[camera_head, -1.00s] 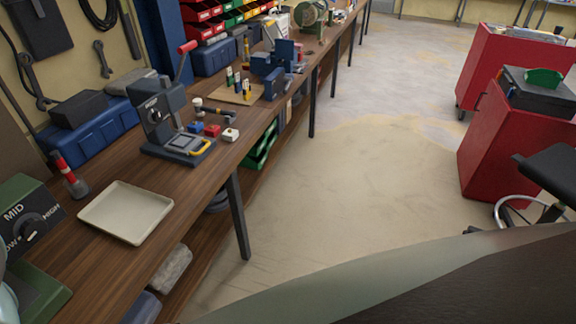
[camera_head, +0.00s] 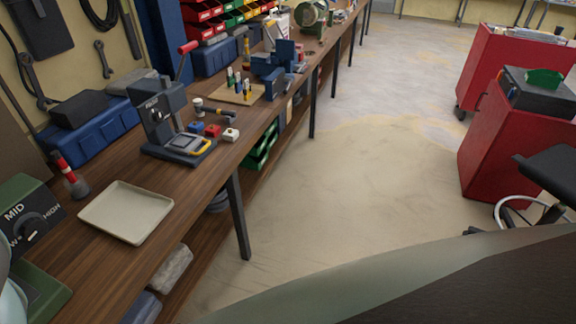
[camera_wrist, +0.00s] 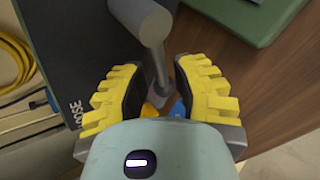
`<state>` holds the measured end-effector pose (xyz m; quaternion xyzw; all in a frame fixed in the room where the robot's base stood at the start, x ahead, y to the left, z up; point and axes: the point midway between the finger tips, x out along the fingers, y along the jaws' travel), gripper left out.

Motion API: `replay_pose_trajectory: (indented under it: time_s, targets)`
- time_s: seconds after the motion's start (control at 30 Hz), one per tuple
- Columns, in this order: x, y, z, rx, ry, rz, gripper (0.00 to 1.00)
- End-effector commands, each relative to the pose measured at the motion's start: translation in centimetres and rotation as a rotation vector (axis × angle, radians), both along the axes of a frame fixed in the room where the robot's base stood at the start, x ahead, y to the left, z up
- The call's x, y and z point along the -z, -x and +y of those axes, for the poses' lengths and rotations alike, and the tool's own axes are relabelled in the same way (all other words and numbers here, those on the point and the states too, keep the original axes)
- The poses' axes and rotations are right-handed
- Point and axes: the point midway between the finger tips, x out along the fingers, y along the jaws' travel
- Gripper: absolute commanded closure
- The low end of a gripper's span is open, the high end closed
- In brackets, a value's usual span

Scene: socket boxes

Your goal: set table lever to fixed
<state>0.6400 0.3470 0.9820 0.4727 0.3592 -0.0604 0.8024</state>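A grey lever (camera_wrist: 152,22) with a round cylindrical head and a thin rod shows at the top centre of the wrist view. It stands by a dark panel (camera_wrist: 75,50) with the printed word LOOSE near its lower edge. No FIXED label is visible. My gripper (camera_wrist: 160,88) has its two yellow-padded fingers spread apart, with the lower end of the rod showing between them. I cannot tell whether either finger touches it. Small yellow and blue bits show between the fingers. The lever and the gripper's fingers are not visible in the head view.
A green dial box (camera_head: 28,215) marked MID and HIGH stands at the left of the wooden workbench (camera_head: 95,265), next to an empty beige tray (camera_head: 125,212). A dark press-like device (camera_head: 165,115) stands farther back. A yellow cable (camera_wrist: 15,55) lies left of the panel.

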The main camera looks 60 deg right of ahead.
Motion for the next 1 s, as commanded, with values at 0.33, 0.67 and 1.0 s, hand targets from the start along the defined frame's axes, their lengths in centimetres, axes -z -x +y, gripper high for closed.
replay_pose_trajectory:
  time_s: [0.33,0.67,1.0]
  targets:
    - [-1.8,2.0,-0.9,0.002,-0.002,-0.001,0.74]
    - [-3.8,4.6,-1.6,-0.001,0.000,0.003,0.74]
    - [-5.9,7.0,-2.4,0.000,0.002,0.003,0.74]
